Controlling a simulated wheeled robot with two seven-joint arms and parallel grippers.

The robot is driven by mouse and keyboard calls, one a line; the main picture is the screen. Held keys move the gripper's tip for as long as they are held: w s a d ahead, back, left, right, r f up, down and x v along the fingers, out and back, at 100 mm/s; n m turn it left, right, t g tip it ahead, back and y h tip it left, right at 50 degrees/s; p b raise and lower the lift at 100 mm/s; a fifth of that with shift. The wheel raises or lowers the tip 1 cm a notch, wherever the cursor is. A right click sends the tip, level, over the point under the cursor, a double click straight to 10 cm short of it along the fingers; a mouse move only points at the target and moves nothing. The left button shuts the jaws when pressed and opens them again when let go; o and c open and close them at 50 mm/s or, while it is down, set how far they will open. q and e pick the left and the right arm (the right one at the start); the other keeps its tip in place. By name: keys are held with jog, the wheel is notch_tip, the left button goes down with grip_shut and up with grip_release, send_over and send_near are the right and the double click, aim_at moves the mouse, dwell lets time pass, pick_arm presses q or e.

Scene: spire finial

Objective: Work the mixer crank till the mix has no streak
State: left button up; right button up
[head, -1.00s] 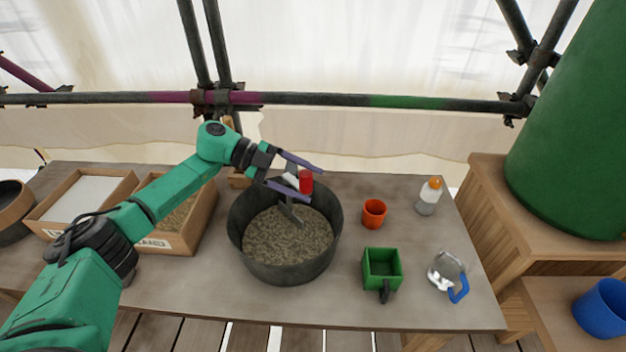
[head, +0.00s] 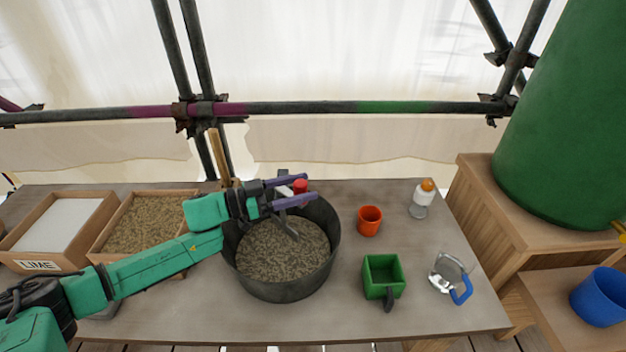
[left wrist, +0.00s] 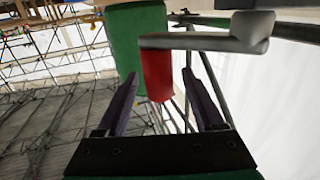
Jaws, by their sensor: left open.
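The mixer pot (head: 247,283) is a dark round tub on the table, holding a grey-brown speckled mix (head: 283,252). I cannot make out clear streaks at this size. A grey paddle (head: 288,228) dips into the mix. The crank has a red grip (head: 300,186) above the pot's back rim; in the left wrist view the red grip (left wrist: 157,75) hangs from a grey crank arm (left wrist: 205,42). My left gripper (head: 311,188) is open, with its purple fingers on either side of the red grip. In the left wrist view the fingers (left wrist: 160,78) stand apart from it. My right gripper is not in view.
Wooden trays, one marked LIME (head: 40,266), stand left. A scaffold rail (head: 300,107) runs behind.

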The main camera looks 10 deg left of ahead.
pick_arm(q)
jog(key=x, duration=0.3)
jog(key=shift+d, duration=0.2)
jog(key=shift+a, duration=0.1)
grip_shut()
dwell(1.1)
